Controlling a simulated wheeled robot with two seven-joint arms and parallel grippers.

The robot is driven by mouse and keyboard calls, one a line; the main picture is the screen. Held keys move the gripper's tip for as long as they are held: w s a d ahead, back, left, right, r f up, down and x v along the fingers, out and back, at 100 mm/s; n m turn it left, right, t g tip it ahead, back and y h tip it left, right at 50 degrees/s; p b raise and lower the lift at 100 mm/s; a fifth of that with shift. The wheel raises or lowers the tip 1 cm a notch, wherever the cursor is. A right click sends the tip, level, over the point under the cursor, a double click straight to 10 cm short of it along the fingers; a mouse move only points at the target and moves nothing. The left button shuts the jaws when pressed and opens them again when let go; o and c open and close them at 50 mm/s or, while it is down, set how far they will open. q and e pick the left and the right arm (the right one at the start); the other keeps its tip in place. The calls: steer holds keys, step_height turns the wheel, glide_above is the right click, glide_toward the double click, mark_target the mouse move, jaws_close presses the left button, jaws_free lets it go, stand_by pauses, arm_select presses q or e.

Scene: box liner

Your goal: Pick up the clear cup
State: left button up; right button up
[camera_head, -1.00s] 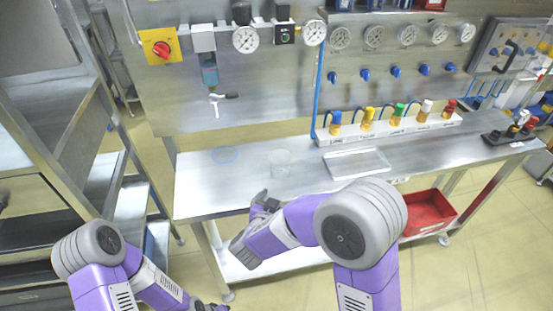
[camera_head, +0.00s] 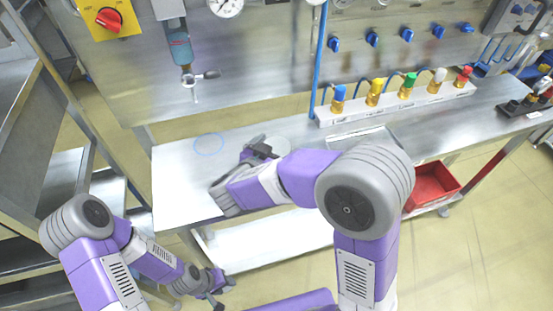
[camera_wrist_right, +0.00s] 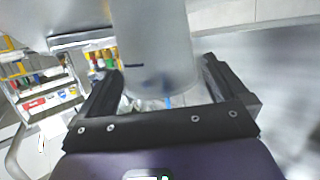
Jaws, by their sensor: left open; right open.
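The clear cup (camera_head: 280,146) stands on the metal table (camera_head: 180,190), faint and partly hidden behind my right gripper in the head view. In the right wrist view the cup (camera_wrist_right: 157,50) is a large translucent cylinder between the two dark fingers of my right gripper. My right gripper (camera_head: 262,150) is open around the cup at table height; I cannot tell whether the fingers touch it. My left gripper (camera_head: 217,293) is open and empty, low in front of the table at the lower left.
A blue ring (camera_head: 208,144) is marked on the table left of the cup. A valve with a grey handle (camera_head: 197,76) hangs above. A white block with coloured valves (camera_head: 400,104) stands behind to the right. A metal rack (camera_head: 60,160) is at the left; a red bin (camera_head: 432,185) sits below.

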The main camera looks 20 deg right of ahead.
steer(key=shift+x, duration=1.25)
steer(key=c, duration=1)
steer(key=shift+o, duration=0.2)
